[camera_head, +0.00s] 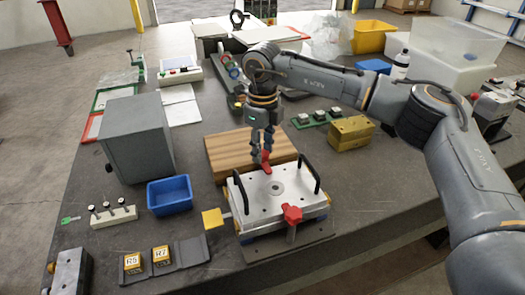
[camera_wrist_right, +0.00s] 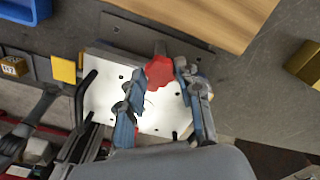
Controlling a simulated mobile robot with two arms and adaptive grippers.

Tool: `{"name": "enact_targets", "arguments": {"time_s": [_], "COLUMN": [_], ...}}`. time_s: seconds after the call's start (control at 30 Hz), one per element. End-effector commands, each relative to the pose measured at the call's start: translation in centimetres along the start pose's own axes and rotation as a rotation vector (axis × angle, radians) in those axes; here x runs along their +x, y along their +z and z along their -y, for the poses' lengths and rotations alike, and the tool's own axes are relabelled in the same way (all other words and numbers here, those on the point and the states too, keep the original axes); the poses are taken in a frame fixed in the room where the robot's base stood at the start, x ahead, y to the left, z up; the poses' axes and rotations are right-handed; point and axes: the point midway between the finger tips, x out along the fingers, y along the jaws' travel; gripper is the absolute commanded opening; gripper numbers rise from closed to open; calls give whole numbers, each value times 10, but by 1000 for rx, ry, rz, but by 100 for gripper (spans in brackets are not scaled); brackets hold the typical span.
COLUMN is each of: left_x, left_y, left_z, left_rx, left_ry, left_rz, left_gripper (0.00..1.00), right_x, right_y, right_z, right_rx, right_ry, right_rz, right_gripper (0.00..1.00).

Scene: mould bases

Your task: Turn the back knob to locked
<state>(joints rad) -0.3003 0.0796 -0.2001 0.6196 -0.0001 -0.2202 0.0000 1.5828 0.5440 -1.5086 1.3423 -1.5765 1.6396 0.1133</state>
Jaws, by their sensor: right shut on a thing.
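The mould base is a pale metal plate (camera_head: 250,197) with two black handles, on a dark board near the table's front. The red back knob (camera_head: 266,161) is at its far edge and also shows in the wrist view (camera_wrist_right: 160,70). My right gripper (camera_head: 262,152) comes down from above and is shut on the back knob; its fingers (camera_wrist_right: 158,78) stand on either side of it in the wrist view. The fingers partly hide the knob in the head view. A second red knob (camera_head: 292,214) is at the near edge, free. My left gripper is not seen.
A wooden board (camera_head: 226,151) lies just behind the mould base. A blue bin (camera_head: 169,195), a grey box (camera_head: 137,140) and a yellow tag (camera_head: 212,219) are to the left. A brass block (camera_head: 351,132) stands to the right. The table right of the base is clear.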

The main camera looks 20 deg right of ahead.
Motion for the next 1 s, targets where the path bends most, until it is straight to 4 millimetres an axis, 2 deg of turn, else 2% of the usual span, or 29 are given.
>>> {"name": "enact_targets", "arguments": {"time_s": [0.67, 0.7, 0.8, 1.0], "left_x": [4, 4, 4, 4], "left_y": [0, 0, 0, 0], "left_z": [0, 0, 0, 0], "left_rx": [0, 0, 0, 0], "left_ry": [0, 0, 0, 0], "left_rz": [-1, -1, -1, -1], "left_gripper": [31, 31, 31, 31], "right_x": [1, 1, 0, 0], "right_y": [0, 0, 0, 0], "right_z": [0, 0, 0, 0], "right_rx": [64, 64, 64, 63], "right_ry": [1, 1, 0, 0], "right_rz": [-1, -2, -1, -1], "right_gripper": [3, 39, 58, 58]}}
